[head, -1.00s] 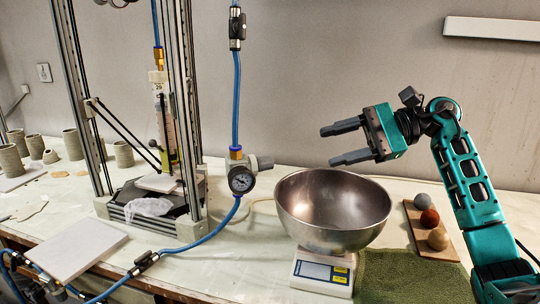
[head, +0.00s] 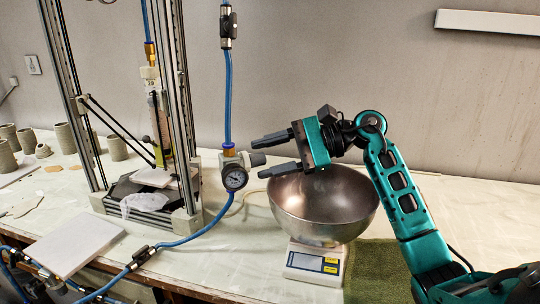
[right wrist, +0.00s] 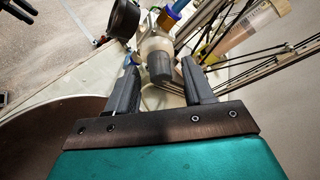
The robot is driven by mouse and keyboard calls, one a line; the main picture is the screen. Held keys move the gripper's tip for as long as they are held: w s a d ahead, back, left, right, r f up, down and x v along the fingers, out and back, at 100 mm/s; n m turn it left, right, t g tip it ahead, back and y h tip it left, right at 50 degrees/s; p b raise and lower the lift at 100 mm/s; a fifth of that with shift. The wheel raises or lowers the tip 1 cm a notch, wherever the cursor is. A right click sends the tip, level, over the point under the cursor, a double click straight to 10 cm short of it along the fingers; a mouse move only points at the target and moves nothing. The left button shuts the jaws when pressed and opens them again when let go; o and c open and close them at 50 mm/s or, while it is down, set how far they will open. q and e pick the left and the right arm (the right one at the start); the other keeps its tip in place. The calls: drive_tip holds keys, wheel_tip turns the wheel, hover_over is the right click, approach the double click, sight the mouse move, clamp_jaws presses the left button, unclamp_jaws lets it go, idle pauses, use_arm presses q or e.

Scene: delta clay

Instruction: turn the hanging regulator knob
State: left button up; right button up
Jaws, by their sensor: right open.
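The regulator (head: 232,163) hangs on a blue hose in the middle of the head view, with a round gauge (head: 235,177) on its lower front. Its dark grey knob (head: 258,160) sticks out to the right; the knob also shows in the right wrist view (right wrist: 159,68). My right gripper (head: 257,158) is open, its fingers pointing left at the regulator. In the right wrist view the knob appears between the two fingertips (right wrist: 160,62), with gaps on both sides and no visible contact. My left gripper is not seen in the head view.
A steel bowl (head: 292,208) on a white scale (head: 302,262) stands below my right gripper. A metal-framed machine (head: 186,110) stands left of the regulator. A green cloth (head: 375,270) lies at the right. The blue hose (head: 205,228) curves down to the table.

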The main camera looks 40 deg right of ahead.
drive_tip(key=shift+c, duration=0.5)
drive_tip(key=c, duration=0.3)
clamp_jaws()
drive_tip(key=shift+r, duration=0.1)
